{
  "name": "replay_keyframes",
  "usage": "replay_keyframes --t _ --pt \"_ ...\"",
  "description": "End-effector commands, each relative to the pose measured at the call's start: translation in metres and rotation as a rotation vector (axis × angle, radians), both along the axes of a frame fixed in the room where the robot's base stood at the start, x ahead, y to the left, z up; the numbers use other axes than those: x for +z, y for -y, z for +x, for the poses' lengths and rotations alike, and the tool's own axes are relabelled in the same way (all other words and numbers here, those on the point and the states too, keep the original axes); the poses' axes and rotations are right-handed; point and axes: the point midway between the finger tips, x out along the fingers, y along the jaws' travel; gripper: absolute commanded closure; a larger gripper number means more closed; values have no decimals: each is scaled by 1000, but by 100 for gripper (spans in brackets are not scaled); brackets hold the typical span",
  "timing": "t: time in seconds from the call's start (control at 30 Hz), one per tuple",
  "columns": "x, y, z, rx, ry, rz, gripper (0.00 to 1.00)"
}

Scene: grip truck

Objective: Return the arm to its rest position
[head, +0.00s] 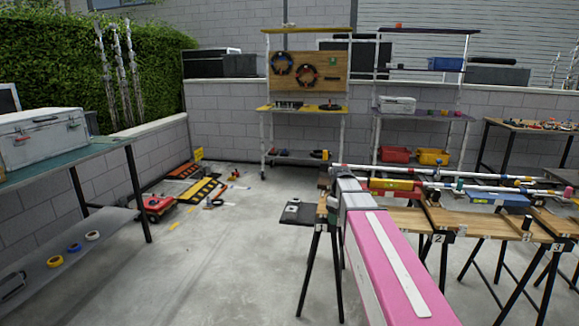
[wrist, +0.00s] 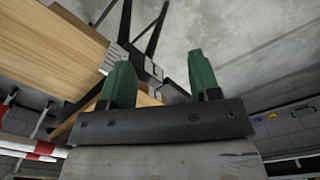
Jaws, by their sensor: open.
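My gripper (wrist: 162,80) shows in the wrist view with its two green fingers spread apart and nothing between them. A wooden bench top (wrist: 50,45) and dark trestle legs lie beyond the fingers, to the left and centre, with concrete floor (wrist: 240,45) to the right. I cannot tell how far the fingers are from the wood. In the head view, my pink and grey arm reaches forward from the lower right toward the trestle benches (head: 430,217). I cannot make out the fingers there, and the arm hides part of the nearest bench.
Long poles (head: 440,172) lie across the benches. A shelf rack (head: 305,107) and another with red (head: 395,155) and yellow bins (head: 433,157) stand at the wall. A table with a metal case (head: 40,138) is at left. The central floor (head: 220,250) is largely clear.

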Motion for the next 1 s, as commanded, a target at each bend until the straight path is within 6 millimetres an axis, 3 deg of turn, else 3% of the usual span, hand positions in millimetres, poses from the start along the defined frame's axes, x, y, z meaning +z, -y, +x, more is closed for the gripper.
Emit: replay_keyframes --t 0.03,0.2,0.5,0.7,1.0 --pt "-19 0 -24 -60 -4 0 43" --pt "-72 0 -76 -287 -4 1 43" --pt "-140 0 -167 -663 -1 1 43" --pt "-160 0 -197 -801 1 3 43" --pt "-163 0 -200 -829 4 4 43"
